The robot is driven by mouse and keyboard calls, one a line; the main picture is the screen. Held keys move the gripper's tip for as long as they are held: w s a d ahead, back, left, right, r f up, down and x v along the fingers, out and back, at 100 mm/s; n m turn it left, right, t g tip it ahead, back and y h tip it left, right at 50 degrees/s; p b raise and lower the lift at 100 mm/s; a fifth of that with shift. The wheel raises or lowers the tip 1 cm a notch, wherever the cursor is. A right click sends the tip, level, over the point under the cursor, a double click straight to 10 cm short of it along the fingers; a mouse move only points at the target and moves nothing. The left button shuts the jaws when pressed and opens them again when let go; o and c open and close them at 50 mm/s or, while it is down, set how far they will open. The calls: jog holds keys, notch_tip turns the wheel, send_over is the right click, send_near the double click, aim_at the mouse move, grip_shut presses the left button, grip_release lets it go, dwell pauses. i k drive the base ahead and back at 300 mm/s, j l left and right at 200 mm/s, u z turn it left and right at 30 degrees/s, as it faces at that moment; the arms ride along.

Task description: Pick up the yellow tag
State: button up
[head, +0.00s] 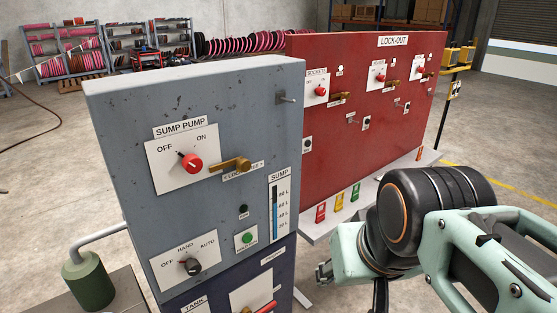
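The yellow tag (339,202) stands on the pale ledge (322,229) in front of the red lock-out panel. It is between a red tag (320,213) on its left and a green tag (355,191) on its right. My mint-green and black arm fills the lower right. What looks like the end of my gripper (324,272) shows below the ledge, apart from the tags. The arm hides much of it, so its fingers cannot be made out. No tag is seen in its hold.
A grey sump pump cabinet (115,120) with knobs stands close on the left, its right edge near the ledge. The red lock-out panel (330,145) rises behind the tags. A green container (88,283) with a pipe is at lower left. Open floor lies at right.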

aim_at(339, 207)
jog(key=i+l+u, duration=0.15)
jog(key=l, duration=0.25)
jog(key=i+l+u, duration=0.1)
jog(key=i+l, duration=0.15)
jog(key=l, duration=0.2)
jog(key=i+l+u, duration=0.15)
jog(key=l, duration=0.3)
jog(key=i+l+u, duration=0.15)
jog(key=l, duration=0.3)
jog(key=i+l+u, duration=0.1)
jog(key=l, duration=0.35)
jog(key=i+l+u, duration=0.15)
jog(key=l, duration=0.35)
jog(key=i+l+u, duration=0.15)
jog(key=l, duration=0.35)
jog(key=i+l, duration=0.2)
jog(key=l, duration=0.15)
jog(key=i+j+z, duration=0.1)
jog(key=j, duration=0.2)
jog(key=i+j+z, duration=0.1)
jog(key=j, duration=0.2)
